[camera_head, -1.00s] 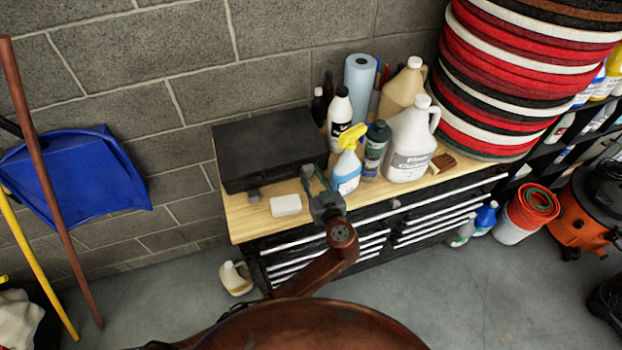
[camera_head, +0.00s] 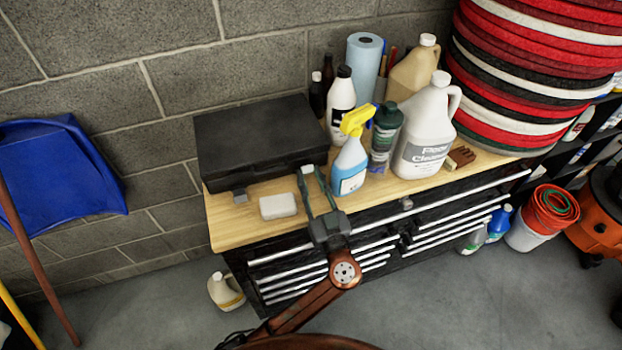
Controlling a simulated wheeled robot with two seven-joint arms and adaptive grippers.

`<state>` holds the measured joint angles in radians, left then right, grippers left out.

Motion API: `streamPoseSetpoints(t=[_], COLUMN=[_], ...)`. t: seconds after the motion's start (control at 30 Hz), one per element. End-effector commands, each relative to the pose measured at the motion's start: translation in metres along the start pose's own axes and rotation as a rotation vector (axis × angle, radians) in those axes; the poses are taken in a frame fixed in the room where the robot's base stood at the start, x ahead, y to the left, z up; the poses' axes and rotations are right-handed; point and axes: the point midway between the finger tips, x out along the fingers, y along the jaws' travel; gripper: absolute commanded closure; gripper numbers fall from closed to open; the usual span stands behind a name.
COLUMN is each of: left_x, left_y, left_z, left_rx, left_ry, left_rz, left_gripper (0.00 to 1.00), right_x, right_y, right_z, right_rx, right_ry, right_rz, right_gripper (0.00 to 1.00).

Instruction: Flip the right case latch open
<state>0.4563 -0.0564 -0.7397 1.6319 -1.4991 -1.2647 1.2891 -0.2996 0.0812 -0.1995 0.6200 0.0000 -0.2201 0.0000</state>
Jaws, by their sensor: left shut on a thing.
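The black case (camera_head: 255,138) lies closed on the wooden top of a tool cabinet, against the block wall. My left gripper (camera_head: 314,176) reaches up from the bottom to the case's front right corner. It is shut on the right latch there, which the fingertips largely hide. A small pale patch shows at the tips. The latch's exact angle cannot be made out. My right gripper is out of view.
A white block (camera_head: 278,206) lies left of my gripper on the wooden top (camera_head: 235,228). A blue spray bottle (camera_head: 349,167) stands close on the right, with a green can (camera_head: 384,138) and white jug (camera_head: 425,130) beyond. Stacked red pads (camera_head: 530,70) rise at right.

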Motion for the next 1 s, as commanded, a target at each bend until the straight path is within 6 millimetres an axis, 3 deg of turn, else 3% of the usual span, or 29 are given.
streamPoseSetpoints(t=[0.47,0.5,0.6,1.0], left_x=[-0.0005,-0.0005,-0.0005,-0.0101], left_y=[-0.0002,-0.0003,-0.0002,0.0003], left_z=[0.0007,0.0008,0.0007,0.0014], left_rx=[0.001,0.001,0.001,0.000], left_ry=[0.008,0.008,0.008,0.006], left_rz=[-0.001,-0.001,0.000,0.001], left_gripper=[1.00,0.75,0.68,0.68], right_x=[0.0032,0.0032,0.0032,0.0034], right_y=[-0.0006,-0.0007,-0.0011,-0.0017], right_z=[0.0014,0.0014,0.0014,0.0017], right_rx=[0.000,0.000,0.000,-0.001], right_ry=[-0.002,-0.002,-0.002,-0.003], right_rz=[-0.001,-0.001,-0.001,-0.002], right_gripper=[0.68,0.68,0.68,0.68])
